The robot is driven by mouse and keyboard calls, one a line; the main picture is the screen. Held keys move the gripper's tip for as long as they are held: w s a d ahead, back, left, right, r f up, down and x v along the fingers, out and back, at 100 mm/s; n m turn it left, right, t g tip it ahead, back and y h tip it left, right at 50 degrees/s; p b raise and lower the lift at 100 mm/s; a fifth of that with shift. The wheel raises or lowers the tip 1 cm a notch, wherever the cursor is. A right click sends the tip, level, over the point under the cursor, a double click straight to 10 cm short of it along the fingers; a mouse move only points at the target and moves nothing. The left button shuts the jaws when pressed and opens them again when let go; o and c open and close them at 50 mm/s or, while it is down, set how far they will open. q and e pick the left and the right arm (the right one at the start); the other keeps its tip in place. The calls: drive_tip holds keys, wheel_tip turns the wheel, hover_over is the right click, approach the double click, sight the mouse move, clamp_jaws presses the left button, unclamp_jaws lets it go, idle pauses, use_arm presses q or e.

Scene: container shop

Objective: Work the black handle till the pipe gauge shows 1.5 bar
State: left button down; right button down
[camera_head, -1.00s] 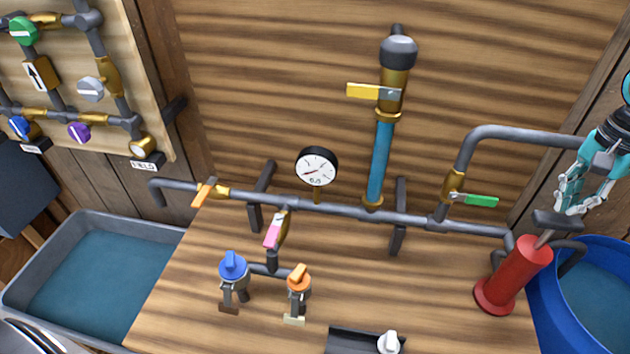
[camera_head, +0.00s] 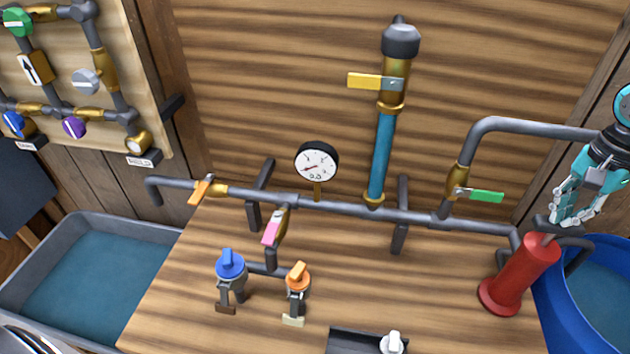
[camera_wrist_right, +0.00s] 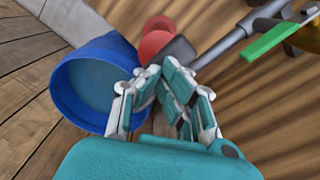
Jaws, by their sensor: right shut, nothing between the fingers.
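The black handle (camera_head: 556,228) is a short dark bar on a rod at the top of the red hand pump (camera_head: 520,275), low over its body. It also shows in the right wrist view (camera_wrist_right: 180,50). My right gripper (camera_head: 568,220) is shut and empty, its fingertips right at the handle; I cannot tell if they touch it. The round white pipe gauge (camera_head: 316,161) has its needle toward the lower left, near the low end; its digits are too small to read surely. My left gripper is not in view.
A blue barrel (camera_head: 550,320) of water stands right of the pump. The pipe carries levers in orange (camera_head: 201,191), pink (camera_head: 271,232), yellow (camera_head: 364,81) and green (camera_head: 486,196). Blue (camera_head: 230,265) and orange (camera_head: 298,277) taps stand in front. A water trough (camera_head: 60,225) is left.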

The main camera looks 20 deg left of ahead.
wheel_tip(320, 180, down, 2)
drive_tip(key=shift+f+b, duration=0.2)
drive_tip(key=shift+b, duration=0.35)
wheel_tip(320, 180, up, 7)
drive_tip(key=p, duration=0.5)
drive_tip(key=shift+f, duration=0.1)
drive_tip(key=shift+f, duration=0.1)
idle(0.7)
drive_tip(key=shift+f+b, duration=2.15)
drive_tip(key=shift+f, duration=1.1)
drive_tip(key=shift+r, duration=0.2)
wheel_tip(320, 180, up, 6)
drive_tip(key=p, duration=0.4)
drive_tip(key=shift+r+p, duration=0.15)
drive_tip(key=shift+p, duration=0.25)
